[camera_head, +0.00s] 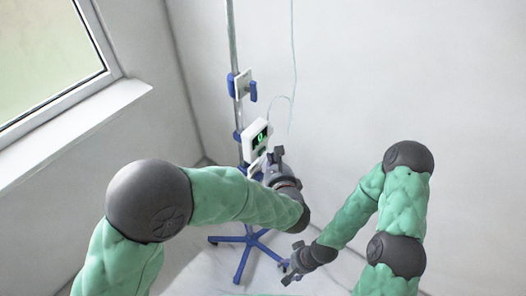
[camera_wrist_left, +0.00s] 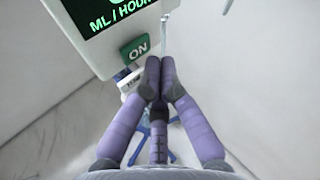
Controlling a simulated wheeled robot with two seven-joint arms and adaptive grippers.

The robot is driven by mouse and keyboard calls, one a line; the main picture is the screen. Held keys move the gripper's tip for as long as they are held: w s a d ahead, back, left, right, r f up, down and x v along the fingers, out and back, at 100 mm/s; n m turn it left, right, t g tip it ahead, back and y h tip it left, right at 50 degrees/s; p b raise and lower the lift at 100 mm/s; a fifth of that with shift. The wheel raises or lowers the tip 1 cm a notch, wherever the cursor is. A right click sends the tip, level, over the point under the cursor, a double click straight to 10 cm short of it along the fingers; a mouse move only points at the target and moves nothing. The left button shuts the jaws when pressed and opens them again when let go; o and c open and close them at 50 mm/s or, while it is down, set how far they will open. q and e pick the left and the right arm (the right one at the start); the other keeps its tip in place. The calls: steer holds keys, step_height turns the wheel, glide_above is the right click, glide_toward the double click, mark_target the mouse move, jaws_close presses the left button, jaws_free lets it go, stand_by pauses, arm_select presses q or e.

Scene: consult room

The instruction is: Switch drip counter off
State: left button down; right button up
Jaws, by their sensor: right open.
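The drip counter (camera_head: 256,137) is a white box with a lit green display, mounted on the drip stand's pole. In the left wrist view the drip counter (camera_wrist_left: 98,18) shows green "ML / HOUR" lettering at the upper left. My left gripper (camera_head: 276,158) is just below and right of the counter. In the wrist view its fingertips (camera_wrist_left: 160,66) are together, right of the switch, apparently without holding anything. My right gripper (camera_head: 289,272) is low, open and empty near the stand's base.
The drip stand's pole (camera_head: 232,40) carries a blue-and-white clamp (camera_head: 243,85) above the counter. A thin tube (camera_head: 293,60) hangs to its right. The blue wheeled base (camera_head: 246,240) stands on the pale floor. A window is at left; the wall area at right is clear.

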arm_select(q)
steer(key=shift+w+a, duration=0.1)
steer(key=shift+a, duration=0.05)
steer(key=shift+w+a, duration=0.15)
steer(key=shift+a, duration=0.05)
steer(key=shift+w+a+b, duration=0.25)
steer(key=shift+a+b, duration=0.1)
steer(key=shift+b, duration=0.1)
stand_by(0.8)
steer(key=shift+s+d, duration=0.1)
steer(key=shift+d, duration=0.05)
steer(key=shift+s+d, duration=0.4)
steer(key=shift+d, duration=0.15)
stand_by(0.4)
steer(key=s+d, duration=0.1)
steer(key=d, duration=0.1)
steer(key=s+d, duration=0.2)
stand_by(0.4)
stand_by(0.7)
